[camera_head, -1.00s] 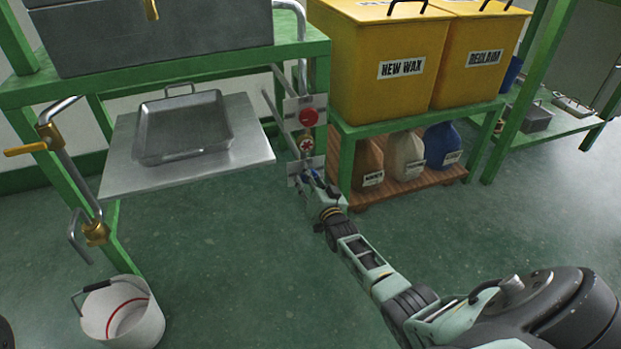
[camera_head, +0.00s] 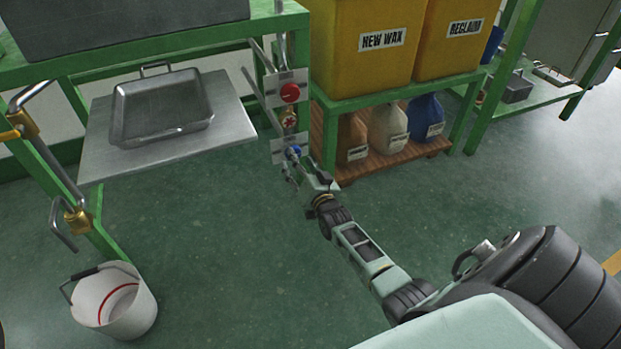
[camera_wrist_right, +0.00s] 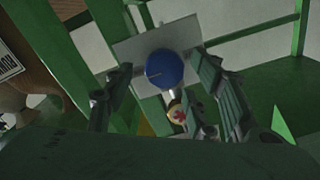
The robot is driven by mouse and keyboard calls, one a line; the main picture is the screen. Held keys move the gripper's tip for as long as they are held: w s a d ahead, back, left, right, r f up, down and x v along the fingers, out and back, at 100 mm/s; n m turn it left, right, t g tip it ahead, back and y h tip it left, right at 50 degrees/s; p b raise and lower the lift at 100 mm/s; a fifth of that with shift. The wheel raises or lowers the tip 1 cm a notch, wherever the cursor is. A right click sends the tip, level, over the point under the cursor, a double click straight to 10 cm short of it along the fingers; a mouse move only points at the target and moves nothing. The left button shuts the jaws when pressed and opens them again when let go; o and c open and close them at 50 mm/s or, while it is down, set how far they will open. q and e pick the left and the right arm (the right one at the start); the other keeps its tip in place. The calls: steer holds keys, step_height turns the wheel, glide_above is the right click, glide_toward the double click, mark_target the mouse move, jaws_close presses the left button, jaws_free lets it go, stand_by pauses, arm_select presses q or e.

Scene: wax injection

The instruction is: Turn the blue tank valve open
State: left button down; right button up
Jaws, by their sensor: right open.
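The blue tank valve (camera_head: 294,152) is a small round blue knob on a grey plate at the right leg of the green bench. In the right wrist view the blue knob (camera_wrist_right: 164,68) sits between the two fingers, near the middle. My right gripper (camera_head: 291,170) is open at the knob, with a finger to each side. In the wrist view the open right gripper (camera_wrist_right: 170,92) shows gaps beside the knob; I cannot tell whether the fingertips touch it. My left gripper is not in view.
Above the blue valve are a red knob (camera_head: 290,92) and a small gauge-like disc with a red mark (camera_head: 289,121). A metal tray (camera_head: 163,108) rests on a shelf to the left. Yellow wax tanks (camera_head: 365,55) stand right. A white bucket (camera_head: 117,305) is on the clear floor.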

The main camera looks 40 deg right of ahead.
steer(key=v, duration=0.8)
steer(key=shift+d, duration=0.2)
